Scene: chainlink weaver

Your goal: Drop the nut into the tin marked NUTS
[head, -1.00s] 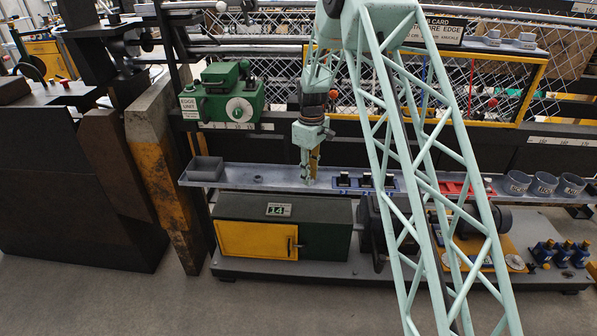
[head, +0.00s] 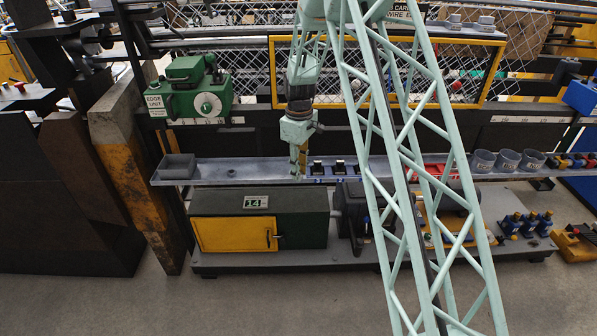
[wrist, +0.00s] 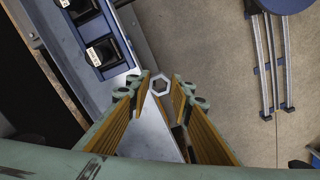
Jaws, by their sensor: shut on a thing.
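My gripper (head: 298,174) hangs point down over the long grey shelf, just left of the blue holder with black blocks. In the wrist view, its two orange-sided fingers (wrist: 159,92) are shut on a pale hexagonal nut (wrist: 153,85), held at the fingertips with its hole facing the camera. The nut is too small to make out in the head view. Three grey tins, a left one (head: 483,161), a middle one (head: 507,161) and a right one (head: 532,160), stand at the shelf's right. Their markings are too small to read, so I cannot tell which says NUTS.
The blue holder (head: 318,180) and a red tray (head: 432,171) lie between my gripper and the tins. A grey open box (head: 178,167) sits at the shelf's left end, with a small dark ring-like piece (head: 231,173) beside it. A fence rises behind.

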